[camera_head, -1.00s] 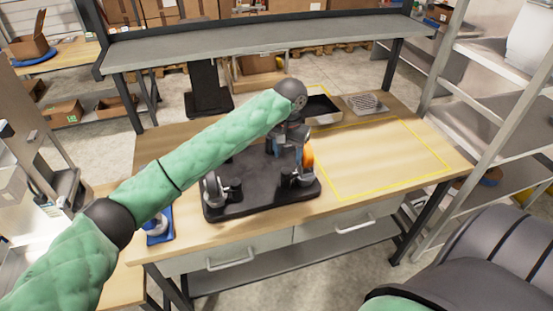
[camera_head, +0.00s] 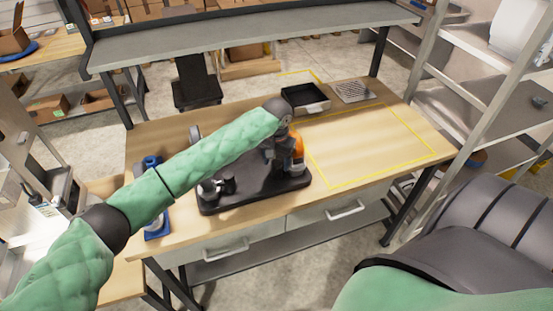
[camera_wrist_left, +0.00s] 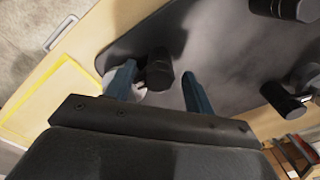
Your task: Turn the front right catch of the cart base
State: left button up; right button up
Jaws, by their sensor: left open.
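The cart base (camera_head: 235,200) is a dark plate lying on the wooden table, with wheels and short black posts on it. My left gripper (camera_head: 284,166) is over its right end, and the arm hides part of the plate. In the left wrist view, the blue fingers of the left gripper (camera_wrist_left: 158,70) are open, one on each side of a black catch (camera_wrist_left: 159,74) near the plate's corner. A pale wheel (camera_wrist_left: 139,92) shows partly beside it. Whether a finger touches the catch I cannot tell. My right gripper is out of view.
An orange object (camera_head: 297,147) shows just behind my left gripper. A black tray (camera_head: 305,101) and a metal grate (camera_head: 354,92) lie at the back. The yellow-outlined area (camera_head: 385,143) on the right is clear.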

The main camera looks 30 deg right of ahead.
pick_arm(q)
jog(key=shift+w+f, duration=0.1)
jog(key=c, duration=1)
